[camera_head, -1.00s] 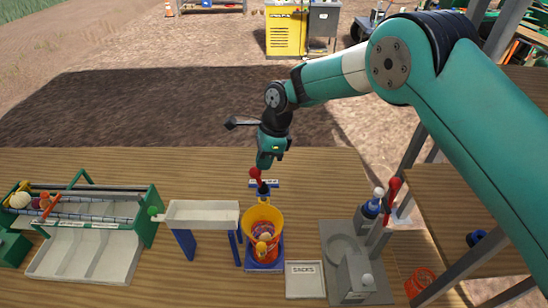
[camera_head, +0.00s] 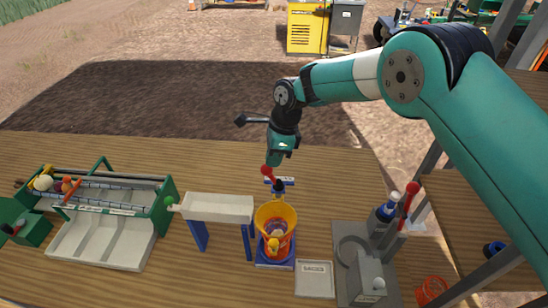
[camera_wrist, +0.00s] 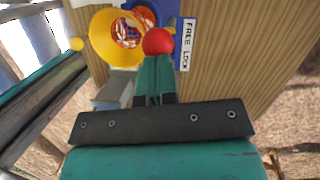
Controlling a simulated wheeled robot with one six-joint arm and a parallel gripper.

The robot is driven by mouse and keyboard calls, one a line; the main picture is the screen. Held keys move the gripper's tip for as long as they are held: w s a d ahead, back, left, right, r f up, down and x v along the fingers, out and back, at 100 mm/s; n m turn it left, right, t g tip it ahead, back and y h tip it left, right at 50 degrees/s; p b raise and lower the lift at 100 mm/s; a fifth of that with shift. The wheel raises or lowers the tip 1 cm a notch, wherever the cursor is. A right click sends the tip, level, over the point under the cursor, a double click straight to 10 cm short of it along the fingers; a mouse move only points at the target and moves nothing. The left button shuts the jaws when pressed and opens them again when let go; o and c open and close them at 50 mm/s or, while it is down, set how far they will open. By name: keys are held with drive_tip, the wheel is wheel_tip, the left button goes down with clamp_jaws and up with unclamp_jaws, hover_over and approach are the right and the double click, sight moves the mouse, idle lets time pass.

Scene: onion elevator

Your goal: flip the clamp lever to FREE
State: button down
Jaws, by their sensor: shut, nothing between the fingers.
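The clamp lever's red ball knob (camera_head: 267,170) stands behind the yellow bucket (camera_head: 276,228) on its blue stand (camera_head: 274,264). In the wrist view the red knob (camera_wrist: 158,41) lies just beyond my fingertips. A white FREE / LOCK label (camera_wrist: 186,45) is beside it, and shows in the head view (camera_head: 287,181) partly hidden. My gripper (camera_head: 272,160) points down at the knob, with its fingers (camera_wrist: 155,80) shut and empty. The tips are at or very near the knob; I cannot tell whether they touch. The lever's shaft is mostly hidden, so its setting is unclear.
A white trough (camera_head: 218,207) on blue legs stands left of the bucket, beside a green-framed sorting rack (camera_head: 105,205). At right are a grey tray with a box (camera_head: 365,280), a blue bottle (camera_head: 382,215) and another red knob (camera_head: 412,188). A SACKS pad (camera_head: 314,279) lies in front.

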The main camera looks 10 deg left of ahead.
drive_tip(key=d+b+v, duration=0.1)
drive_tip(key=v, duration=1.2)
drive_tip(key=shift+w+d+f, duration=0.25)
drive_tip(key=shift+w+d, duration=0.05)
drive_tip(key=shift+d, duration=0.1)
drive_tip(key=s+d+r+n+b, duration=0.4)
drive_tip(key=s+d+n, duration=0.2)
drive_tip(key=s+d+f+n+b, duration=0.1)
drive_tip(key=s+d+n, duration=0.3)
drive_tip(key=s, duration=0.4)
drive_tip(key=s+d+f+n+t+y+b, duration=0.1)
drive_tip(key=s+d+n+b, duration=0.3)
drive_tip(key=s, duration=0.4)
drive_tip(key=s+d+f+n+b, duration=0.2)
drive_tip(key=s+d+n, duration=0.3)
drive_tip(key=s+n, duration=0.3)
drive_tip(key=shift+s+d+f+t+y, duration=0.2)
drive_tip(key=shift+s+f+t+y, duration=0.2)
drive_tip(key=shift+f, duration=0.2)
